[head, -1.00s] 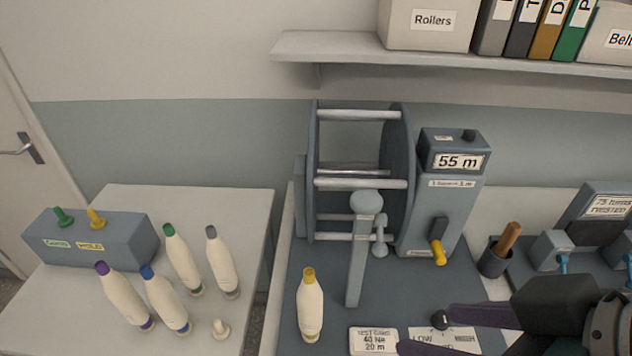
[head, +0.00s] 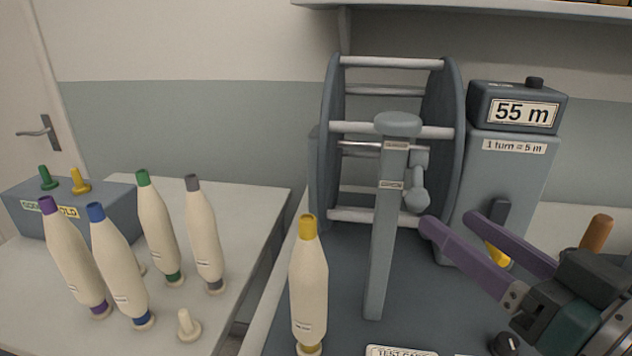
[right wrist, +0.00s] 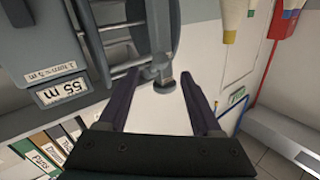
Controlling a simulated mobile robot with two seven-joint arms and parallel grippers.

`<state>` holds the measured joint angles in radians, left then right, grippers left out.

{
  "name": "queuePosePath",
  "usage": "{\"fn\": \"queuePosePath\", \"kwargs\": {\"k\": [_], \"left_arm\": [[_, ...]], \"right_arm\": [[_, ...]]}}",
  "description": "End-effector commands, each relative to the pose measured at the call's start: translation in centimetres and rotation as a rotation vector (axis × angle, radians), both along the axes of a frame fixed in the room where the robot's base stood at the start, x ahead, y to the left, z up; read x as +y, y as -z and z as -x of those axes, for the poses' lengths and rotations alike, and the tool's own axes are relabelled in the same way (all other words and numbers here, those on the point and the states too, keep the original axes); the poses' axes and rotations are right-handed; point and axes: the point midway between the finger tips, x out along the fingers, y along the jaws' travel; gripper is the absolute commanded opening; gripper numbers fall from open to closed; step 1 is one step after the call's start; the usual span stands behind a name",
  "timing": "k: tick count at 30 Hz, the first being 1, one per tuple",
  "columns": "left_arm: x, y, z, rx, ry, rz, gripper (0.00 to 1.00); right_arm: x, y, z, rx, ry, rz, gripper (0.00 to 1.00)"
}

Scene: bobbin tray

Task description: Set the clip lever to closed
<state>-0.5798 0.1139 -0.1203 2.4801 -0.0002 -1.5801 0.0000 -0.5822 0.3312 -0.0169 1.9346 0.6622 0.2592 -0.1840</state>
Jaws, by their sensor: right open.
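The grey post (head: 382,240) stands upright in front of the reel and has a round top and two small labels too small to read. A grey lever with a rounded knob (head: 416,197), which looks like the clip lever, sits on the post's right side, knob end down. My right gripper (head: 448,221) is open, its purple fingers pointing at the lever from the lower right; the near fingertip is just below and right of the knob. In the right wrist view the open fingers (right wrist: 159,82) have the post's top between them in the picture, beyond the tips. My left gripper is not in view.
The reel (head: 445,95) stands behind the post, beside the 55 m counter (head: 521,112). A yellow-capped bobbin (head: 308,285) stands left of the post. A dark knob (head: 506,344) lies below my gripper.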

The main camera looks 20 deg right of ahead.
Motion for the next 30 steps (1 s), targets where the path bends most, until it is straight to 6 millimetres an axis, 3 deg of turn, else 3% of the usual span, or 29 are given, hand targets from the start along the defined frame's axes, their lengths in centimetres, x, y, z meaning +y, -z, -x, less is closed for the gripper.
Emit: {"fn": "queuePosePath", "kwargs": {"k": [6,12,24,30], "left_arm": [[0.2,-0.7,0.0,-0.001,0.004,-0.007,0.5],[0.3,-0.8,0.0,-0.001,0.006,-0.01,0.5],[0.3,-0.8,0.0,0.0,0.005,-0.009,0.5],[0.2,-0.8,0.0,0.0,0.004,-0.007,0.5]], "right_arm": [[0.2,-0.2,-4.1,-0.002,0.0,0.0,0.66],[0.3,-0.1,-6.6,0.0,-0.001,0.001,0.66],[0.3,0.0,-7.3,0.002,-0.001,0.001,0.66],[0.3,0.0,-7.3,0.002,-0.001,0.001,0.45]]}}
